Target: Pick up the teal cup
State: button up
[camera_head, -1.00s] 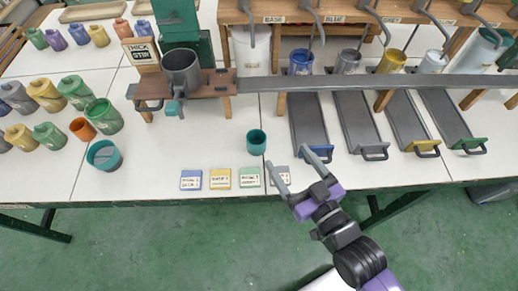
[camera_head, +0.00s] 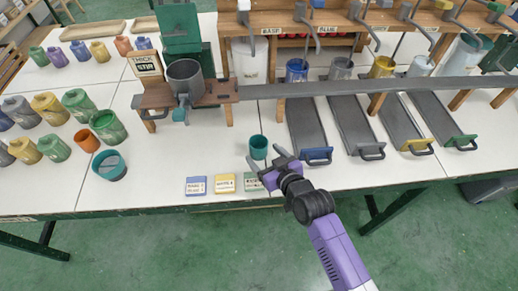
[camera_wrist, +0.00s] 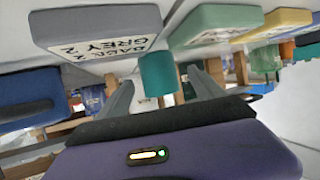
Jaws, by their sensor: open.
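The teal cup (camera_head: 258,147) stands upright on the white table, below the grey rail and left of the blue-handled tray. In the wrist view the teal cup (camera_wrist: 158,75) shows between and beyond the fingers. My gripper (camera_head: 267,160) is open and empty, with its fingers just in front of the cup, one toward each side. In the wrist view my gripper (camera_wrist: 160,88) has its two fingers spread apart. Whether a finger touches the cup I cannot tell.
Blue (camera_head: 196,186), yellow (camera_head: 225,184) and green (camera_head: 254,182) labelled cards lie along the front edge. A wider teal bowl (camera_head: 110,166) and several coloured pots stand to the left. Grey trays (camera_head: 307,125) lie to the right. A mixing pot (camera_head: 185,80) stands behind.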

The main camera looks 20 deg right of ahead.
aim_at(263, 151)
jog(key=shift+x, duration=2.55)
jog(key=shift+d+r, duration=0.15)
jog(key=c, duration=1.5)
jog(key=shift+o, duration=0.2)
jog(key=shift+r, duration=0.15)
